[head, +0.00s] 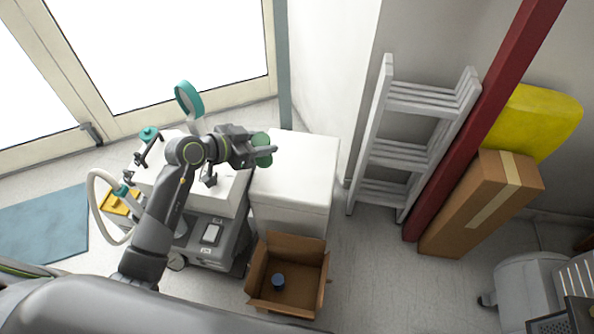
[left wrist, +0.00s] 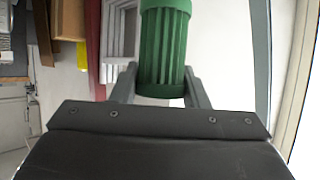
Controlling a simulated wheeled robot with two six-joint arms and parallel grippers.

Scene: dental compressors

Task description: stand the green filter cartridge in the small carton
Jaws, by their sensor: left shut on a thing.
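The green filter cartridge (head: 262,150) is held in my left gripper (head: 262,149), above the left part of the white cabinet in the head view. In the left wrist view the ribbed green cartridge (left wrist: 164,50) sits between the two fingers of my left gripper (left wrist: 160,85). The small carton (head: 254,283) stands open on the floor in front of the cabinet, below the gripper in the picture. A small dark blue round thing (head: 278,281) is inside it. My right gripper is in neither view.
The white cabinet (head: 297,170) has a bare top. A wheeled grey machine (head: 215,240) stands left of the carton. A grey ladder (head: 412,140), a red post (head: 480,120) and a tall brown box (head: 485,200) are at the right. Floor right of the carton is clear.

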